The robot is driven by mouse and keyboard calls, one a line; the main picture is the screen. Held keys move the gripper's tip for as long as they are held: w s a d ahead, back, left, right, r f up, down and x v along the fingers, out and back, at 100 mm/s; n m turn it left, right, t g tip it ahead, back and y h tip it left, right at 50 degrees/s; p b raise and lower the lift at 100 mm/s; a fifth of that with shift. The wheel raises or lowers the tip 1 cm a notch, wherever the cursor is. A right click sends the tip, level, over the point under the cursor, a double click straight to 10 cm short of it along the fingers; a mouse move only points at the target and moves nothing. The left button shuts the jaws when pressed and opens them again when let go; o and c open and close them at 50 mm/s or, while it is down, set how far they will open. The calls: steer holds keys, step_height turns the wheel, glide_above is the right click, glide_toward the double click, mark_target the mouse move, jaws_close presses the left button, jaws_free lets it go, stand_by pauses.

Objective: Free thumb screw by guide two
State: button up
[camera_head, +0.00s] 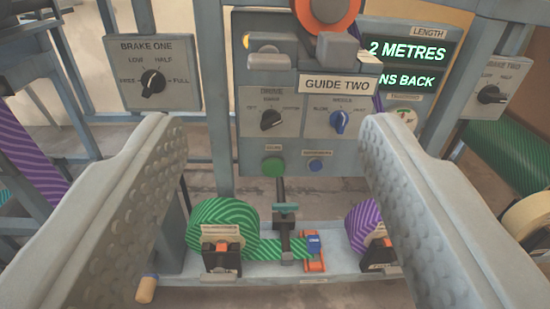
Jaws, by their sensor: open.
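My gripper (273,130) is open, its two grey dimpled fingers at the left and right of the view with nothing between them. The "GUIDE TWO" sign (337,85) is on the grey control panel ahead. Below the panel, between the fingers in the picture, a dark upright post carries a small teal crosspiece (286,208). A small blue block (313,243) sits in an orange bracket (314,266) to its right. I cannot tell for sure which of these is the thumb screw. The gripper appears apart from all of them.
A green striped roll (223,215) and a purple roll (362,222) stand on the grey tray (300,279). The panel has a black knob (270,120), a blue knob (338,122) and a green button (273,167). A screen (412,65) reads "2 METRES". Brake boxes (152,75) flank the panel.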

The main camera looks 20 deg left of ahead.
mark_target(270, 62)
steer(key=shift+y, duration=0.5)
steer(key=x, duration=0.5)
steer(key=f+x, duration=0.1)
steer(key=x, duration=0.4)
steer(key=f+x, duration=0.1)
steer(key=x, duration=0.4)
steer(key=shift+w+d, duration=0.1)
steer(key=shift+w, duration=0.35)
steer(key=c, duration=1)
